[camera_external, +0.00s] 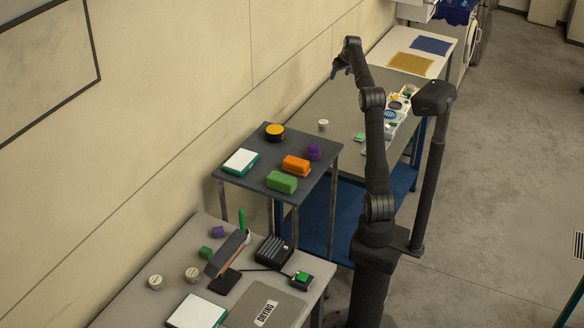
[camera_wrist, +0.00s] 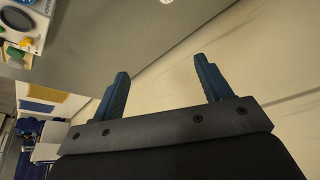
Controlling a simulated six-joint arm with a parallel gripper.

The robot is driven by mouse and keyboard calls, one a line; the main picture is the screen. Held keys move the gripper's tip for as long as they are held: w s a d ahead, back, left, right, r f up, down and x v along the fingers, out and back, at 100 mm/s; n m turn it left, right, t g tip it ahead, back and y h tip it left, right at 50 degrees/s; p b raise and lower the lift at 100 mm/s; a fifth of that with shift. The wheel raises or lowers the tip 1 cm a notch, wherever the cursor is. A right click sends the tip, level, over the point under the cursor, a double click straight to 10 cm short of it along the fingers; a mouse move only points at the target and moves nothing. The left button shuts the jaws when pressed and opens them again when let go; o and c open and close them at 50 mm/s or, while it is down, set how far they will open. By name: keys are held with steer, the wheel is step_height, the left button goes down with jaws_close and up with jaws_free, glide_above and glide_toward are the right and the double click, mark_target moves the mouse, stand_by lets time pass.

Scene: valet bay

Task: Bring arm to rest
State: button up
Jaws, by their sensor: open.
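My arm stands on its dark column in the external view and is raised, with the forearm reaching up and to the left. My gripper (camera_external: 341,70) is at the end of it, high above the grey table (camera_external: 340,95) near the wall. In the wrist view my gripper (camera_wrist: 163,88) shows two blue fingers wide apart. Nothing is between them but the wall and a strip of table farther off. The gripper touches nothing that I can see.
A small dark table (camera_external: 240,175) holds orange, green and purple blocks. A white tray (camera_external: 405,100) with small items lies on the grey table. A dark post (camera_external: 432,170) stands right of my arm.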

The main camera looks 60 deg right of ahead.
steer(key=w+a+n, duration=0.1)
steer(key=w+a, duration=0.6)
steer(key=shift+w+a, duration=0.15)
steer(key=shift+w, duration=0.1)
steer(key=s+d+m, duration=0.1)
steer(key=s+d, duration=0.9)
steer(key=s, duration=0.1)
steer(key=shift+m, duration=0.3)
steer(key=shift+s+d+f, duration=0.1)
steer(key=shift+d+f, duration=0.05)
steer(key=shift+f, duration=2.45)
